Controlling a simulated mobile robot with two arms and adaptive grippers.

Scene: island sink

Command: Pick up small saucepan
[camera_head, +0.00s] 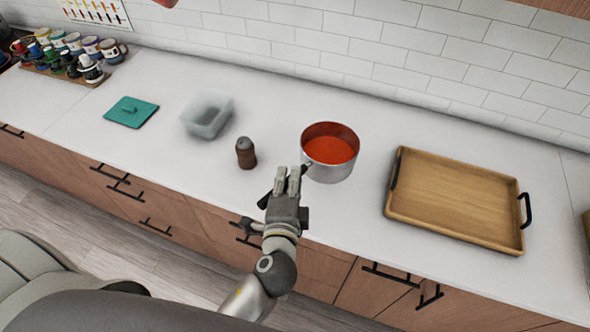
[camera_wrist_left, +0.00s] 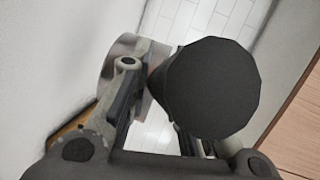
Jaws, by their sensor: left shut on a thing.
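The small saucepan (camera_head: 330,172) is a silver pot with a red-orange inside, and it stands upright on the white counter. Its dark handle (camera_head: 266,200) points to the lower left. My left gripper (camera_head: 289,178) is at the handle, just left of the pan body, with its fingers shut around it. In the left wrist view the round black end of the handle (camera_wrist_left: 212,88) fills the middle, between the fingers, and the metal pan body (camera_wrist_left: 118,62) shows behind. I cannot tell any gap between pan and counter. My right gripper is not in view.
A brown shaker (camera_head: 245,153) stands left of the pan. A wooden tray (camera_head: 455,200) with black handles lies to the right. A tiled wall is behind.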

